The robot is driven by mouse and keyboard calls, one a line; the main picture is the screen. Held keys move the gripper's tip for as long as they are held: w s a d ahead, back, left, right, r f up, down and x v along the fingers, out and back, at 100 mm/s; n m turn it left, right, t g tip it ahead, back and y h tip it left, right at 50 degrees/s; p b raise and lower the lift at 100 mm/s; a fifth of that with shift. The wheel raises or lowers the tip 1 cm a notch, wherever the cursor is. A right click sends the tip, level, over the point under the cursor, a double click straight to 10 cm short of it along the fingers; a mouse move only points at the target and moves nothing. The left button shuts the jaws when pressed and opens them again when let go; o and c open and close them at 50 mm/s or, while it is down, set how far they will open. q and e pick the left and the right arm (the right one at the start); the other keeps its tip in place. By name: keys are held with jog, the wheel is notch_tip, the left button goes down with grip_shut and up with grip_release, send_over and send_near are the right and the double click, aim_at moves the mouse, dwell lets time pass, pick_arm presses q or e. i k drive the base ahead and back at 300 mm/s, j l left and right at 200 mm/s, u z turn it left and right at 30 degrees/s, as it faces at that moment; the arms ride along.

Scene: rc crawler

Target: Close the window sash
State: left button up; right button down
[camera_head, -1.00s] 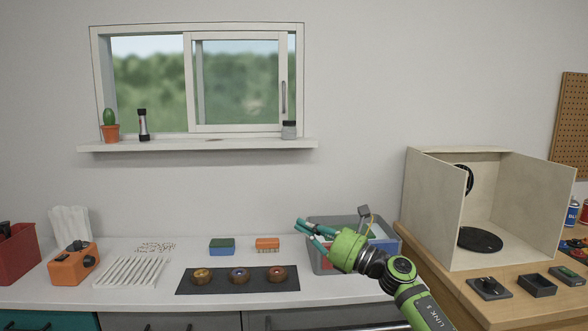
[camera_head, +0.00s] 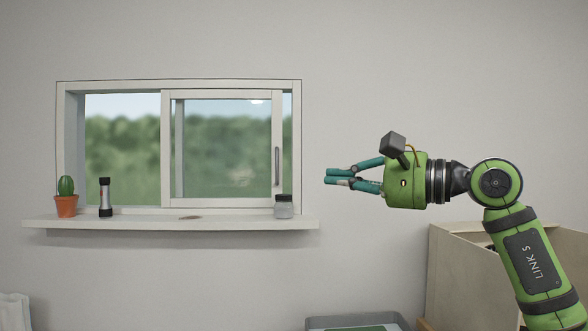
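The white-framed window sash (camera_head: 223,94) stands in the right part of the window frame (camera_head: 110,87), with a narrow gap between its right edge and the frame's right side. A grey vertical handle (camera_head: 277,168) is on the sash's right stile. My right gripper (camera_head: 338,178) is to the right of the window at about handle height, pointing left, with nothing between its fingers. Its teal fingers appear a little apart. It is clear of the sash and handle. My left gripper is out of view.
A pale wooden box (camera_head: 455,270) stands at lower right. A grey bin (camera_head: 358,321) shows at the bottom.

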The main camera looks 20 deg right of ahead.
aim_at(167, 96)
jog(key=i+l, duration=0.2)
jog(key=i, duration=0.2)
jog(key=i+l, duration=0.45)
jog(key=i, duration=0.3)
